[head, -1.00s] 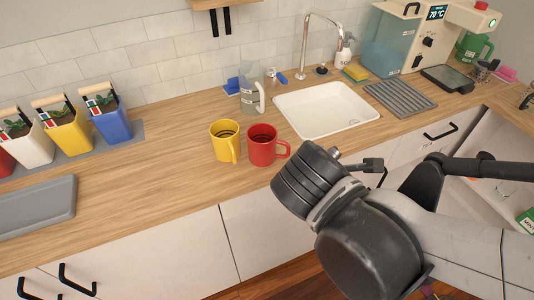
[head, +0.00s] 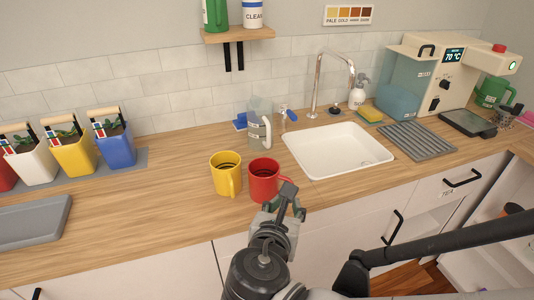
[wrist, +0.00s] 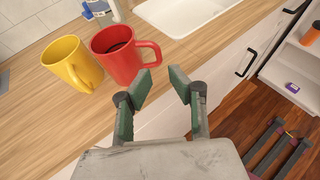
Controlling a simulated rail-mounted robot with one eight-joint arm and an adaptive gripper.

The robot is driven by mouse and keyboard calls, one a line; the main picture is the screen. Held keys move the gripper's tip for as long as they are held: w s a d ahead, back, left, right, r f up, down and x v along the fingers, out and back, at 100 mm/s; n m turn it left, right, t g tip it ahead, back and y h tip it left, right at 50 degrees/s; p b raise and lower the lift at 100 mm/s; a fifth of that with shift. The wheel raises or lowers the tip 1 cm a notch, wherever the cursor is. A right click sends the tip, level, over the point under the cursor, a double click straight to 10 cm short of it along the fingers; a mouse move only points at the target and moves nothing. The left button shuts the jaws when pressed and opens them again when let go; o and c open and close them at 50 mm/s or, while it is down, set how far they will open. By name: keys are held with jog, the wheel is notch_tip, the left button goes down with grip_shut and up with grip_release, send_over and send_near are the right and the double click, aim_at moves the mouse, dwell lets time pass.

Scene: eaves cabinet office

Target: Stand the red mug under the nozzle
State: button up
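The red mug (head: 263,183) stands upright on the wooden counter, right of a yellow mug (head: 225,176). In the wrist view the red mug (wrist: 117,57) has its handle pointing toward my gripper. My gripper (wrist: 161,82) is open, its fingertips apart and just short of the handle, with nothing between them. In the head view my gripper (head: 285,205) is at the counter's front edge and partly overlaps the mug's handle side. A machine (head: 432,75) with a 70 °C display stands at the back right. Its head (head: 494,60) overhangs to the right; I cannot make out the nozzle itself.
A green mug (head: 493,92) stands beneath the machine's head. The sink (head: 335,152), tap (head: 330,85), grey drain mat (head: 418,141) and black scale (head: 468,122) lie between the mugs and that corner. A clear pitcher (head: 259,123) stands behind the red mug.

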aim_at(271, 184)
jog(key=shift+f+b+x, duration=0.2)
jog(key=shift+b+x, duration=0.85)
jog(key=shift+x, duration=4.1)
jog(key=shift+a, duration=0.15)
grip_shut()
